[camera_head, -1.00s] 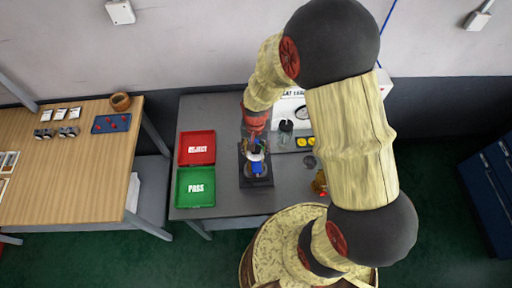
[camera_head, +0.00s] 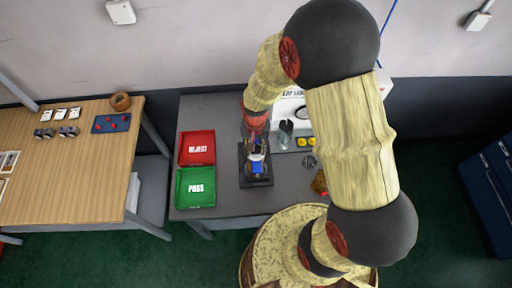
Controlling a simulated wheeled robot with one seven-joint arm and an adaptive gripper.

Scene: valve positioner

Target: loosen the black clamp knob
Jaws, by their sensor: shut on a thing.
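The valve positioner (camera_head: 257,168), with a blue part on it, stands on a dark base plate (camera_head: 257,182) on the grey bench. My gripper (camera_head: 256,149) reaches down from the red wrist to the back of the positioner. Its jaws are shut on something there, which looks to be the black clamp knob. The knob itself is too small and too covered by the fingers to make out.
A red REJECT tray (camera_head: 197,148) and a green PASS tray (camera_head: 195,187) lie left of the positioner. A dark cylinder (camera_head: 285,133) and yellow round parts (camera_head: 304,142) stand to the right. A wooden table (camera_head: 75,180) is at far left.

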